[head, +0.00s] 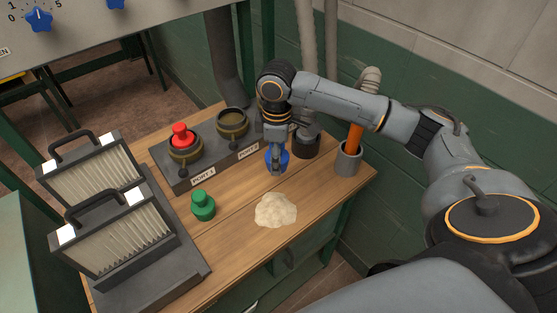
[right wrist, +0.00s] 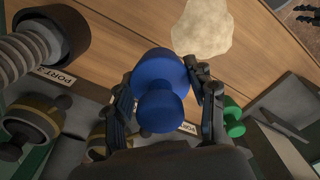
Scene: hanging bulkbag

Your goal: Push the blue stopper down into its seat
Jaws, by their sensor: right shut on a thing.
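The blue stopper (head: 284,157) is between the fingers of my right gripper (head: 276,163), above the wooden bench. It also shows in the right wrist view (right wrist: 160,106), with a finger on each side. My right gripper is shut on it. Port 2 (head: 233,121) on the dark port block is an open round seat with a brass-coloured collar, to the left of the gripper in the head view. Port 1 holds a red stopper (head: 181,138). My left gripper is not in view.
A green stopper (head: 203,206) and a pale powder heap (head: 276,210) are on the bench (head: 240,235). Two pleated filters (head: 115,235) stand at the left. A grey cup (head: 347,161) with an orange-handled tool stands at the right. A hose rises behind the gripper.

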